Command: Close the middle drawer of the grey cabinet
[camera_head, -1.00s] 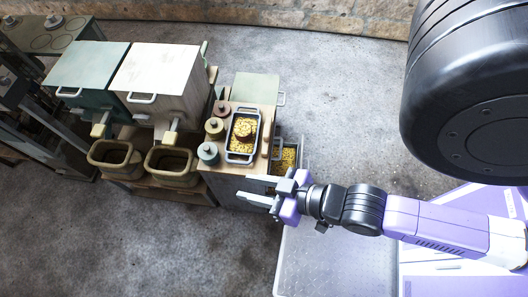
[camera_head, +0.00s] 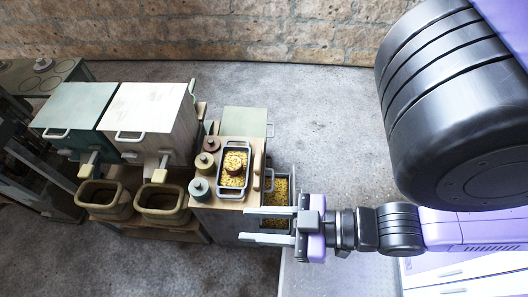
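The grey cabinet (camera_head: 224,224) stands at the centre under a wooden top. A drawer (camera_head: 267,199) sticks out from its right side and holds yellow bits; I cannot tell which level it is. My gripper (camera_head: 243,224) is open, its two fingers pointing left. It is at the near side of the open drawer, seen overlapping the drawer's near edge and the cabinet's right side. The drawer's near part is hidden by my gripper.
On the cabinet top are a tray (camera_head: 235,168) of yellow bits and several lidded pots (camera_head: 200,188). A green panel (camera_head: 244,121) with a handle lies behind. Green and white boxes (camera_head: 145,120) and brown bins (camera_head: 163,201) stand left. The floor beyond the drawer is clear.

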